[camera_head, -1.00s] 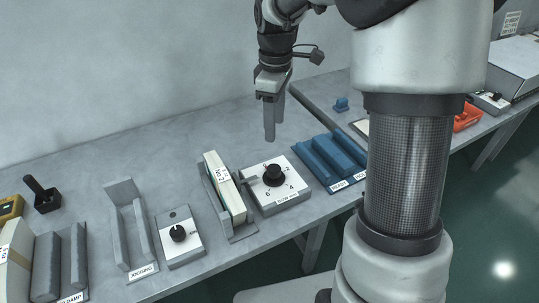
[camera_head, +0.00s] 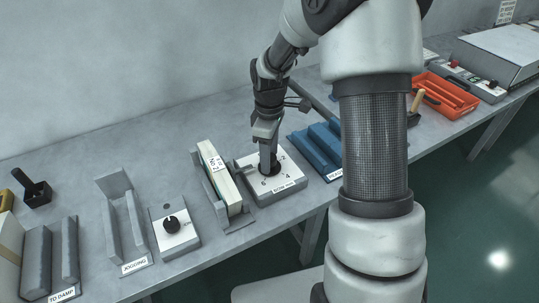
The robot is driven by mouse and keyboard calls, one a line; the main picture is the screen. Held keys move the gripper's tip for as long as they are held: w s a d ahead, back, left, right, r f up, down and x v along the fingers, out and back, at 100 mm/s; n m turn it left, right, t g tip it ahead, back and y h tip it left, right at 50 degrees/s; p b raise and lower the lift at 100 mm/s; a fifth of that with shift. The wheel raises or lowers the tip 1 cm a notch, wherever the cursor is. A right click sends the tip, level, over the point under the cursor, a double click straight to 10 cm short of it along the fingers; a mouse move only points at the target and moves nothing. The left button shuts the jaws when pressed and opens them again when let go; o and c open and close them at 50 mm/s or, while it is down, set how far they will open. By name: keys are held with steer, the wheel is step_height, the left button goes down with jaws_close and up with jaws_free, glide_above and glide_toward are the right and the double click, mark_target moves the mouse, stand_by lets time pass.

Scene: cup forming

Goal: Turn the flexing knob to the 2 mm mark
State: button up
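The flexing knob (camera_head: 269,169) is a black round knob on top of a white box (camera_head: 291,186) with printed digits around it and a label on its front that seems to read "BOW mm". The digits 2, 4 and 6 show around the dial. My gripper (camera_head: 268,168) points straight down at the knob, with its fingertips at knob height. The fingers and the gripper body hide most of the knob and its pointer. I cannot tell whether the fingers touch the knob or are closed on it.
A holder with a stack of cards (camera_head: 222,178) stands close left of the box. Blue troughs (camera_head: 318,148) lie close to its right. Another black knob on a white plate (camera_head: 174,228) is further left, beside the grey jogging corner (camera_head: 126,223). An orange tray (camera_head: 445,94) lies at the right.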

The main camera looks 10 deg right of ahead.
steer(key=c, duration=1)
steer(key=shift+c, duration=0.2)
steer(key=shift+m, duration=0.4)
steer(key=m, duration=0.2)
steer(key=shift+m, duration=0.4)
steer(key=m, duration=0.3)
steer(key=shift+m+p, duration=0.3)
steer(key=shift+m, duration=0.1)
steer(key=m, duration=0.3)
steer(key=shift+m+p, duration=0.4)
steer(key=shift+m, duration=1.7)
steer(key=shift+w, duration=0.1)
